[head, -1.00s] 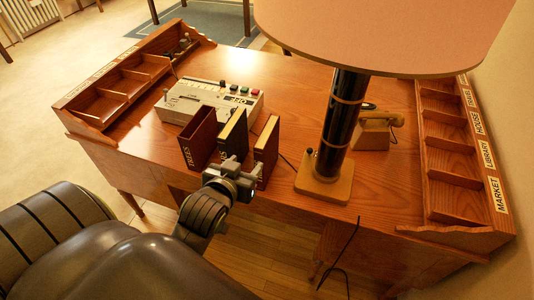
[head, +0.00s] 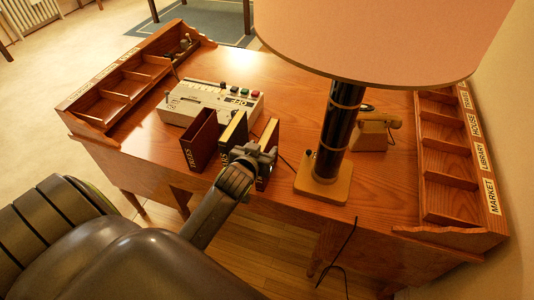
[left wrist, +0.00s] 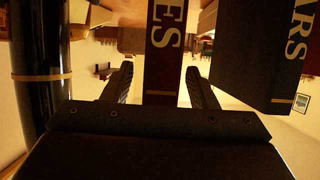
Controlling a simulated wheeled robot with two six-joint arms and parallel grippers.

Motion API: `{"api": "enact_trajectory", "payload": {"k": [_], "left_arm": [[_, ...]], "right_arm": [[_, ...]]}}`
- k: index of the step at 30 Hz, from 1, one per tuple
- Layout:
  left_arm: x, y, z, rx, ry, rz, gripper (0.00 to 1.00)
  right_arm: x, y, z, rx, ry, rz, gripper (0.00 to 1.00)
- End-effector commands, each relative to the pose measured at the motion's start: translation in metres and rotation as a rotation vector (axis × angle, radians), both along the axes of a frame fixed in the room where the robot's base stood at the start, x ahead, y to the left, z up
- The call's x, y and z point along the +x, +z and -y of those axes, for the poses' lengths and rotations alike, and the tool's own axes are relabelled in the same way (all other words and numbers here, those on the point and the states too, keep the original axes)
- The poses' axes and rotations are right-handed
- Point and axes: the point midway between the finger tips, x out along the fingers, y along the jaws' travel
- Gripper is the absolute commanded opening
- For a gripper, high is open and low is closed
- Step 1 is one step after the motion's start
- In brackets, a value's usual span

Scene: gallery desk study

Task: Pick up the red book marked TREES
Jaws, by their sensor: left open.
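Three upright books stand in a row near the desk's front edge. The left one is a dark red book (head: 199,140) with small lettering that looks like TREES. The middle one (head: 233,134) has a dark spine; in the left wrist view its dark spine (left wrist: 262,55) ends in ARS. My left gripper (head: 267,155) is open at the front of the right-hand book (head: 271,136) and hides most of its spine. In the left wrist view, a dark reddish spine ending in ES (left wrist: 165,45) stands between the open fingers (left wrist: 158,80); its other letters are out of view. My right gripper is not in view.
A lamp (head: 325,187) stands close right of the books, its wide shade overhead. A grey control box (head: 208,103) is behind them. A telephone (head: 371,134) stands beyond the lamp. Labelled compartment racks line the left (head: 92,121) and right (head: 440,177) desk edges.

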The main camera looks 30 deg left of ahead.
Motion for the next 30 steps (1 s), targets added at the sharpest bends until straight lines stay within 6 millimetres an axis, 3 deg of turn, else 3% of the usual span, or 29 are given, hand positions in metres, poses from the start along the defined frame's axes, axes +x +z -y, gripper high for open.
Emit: {"api": "enact_trajectory", "payload": {"k": [6, 14, 25, 30], "left_arm": [[0.015, -0.006, -0.004, 0.000, -0.001, 0.000, 0.53], [0.015, -0.007, -0.004, 0.000, -0.001, 0.000, 0.51], [0.015, -0.007, -0.004, 0.000, -0.001, 0.000, 0.03], [0.015, -0.007, -0.004, 0.000, -0.001, 0.000, 0.00]], "right_arm": [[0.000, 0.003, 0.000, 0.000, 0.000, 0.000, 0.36], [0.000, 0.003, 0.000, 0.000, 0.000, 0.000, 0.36], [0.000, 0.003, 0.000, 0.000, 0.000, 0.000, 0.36], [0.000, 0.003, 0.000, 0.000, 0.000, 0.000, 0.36]]}}
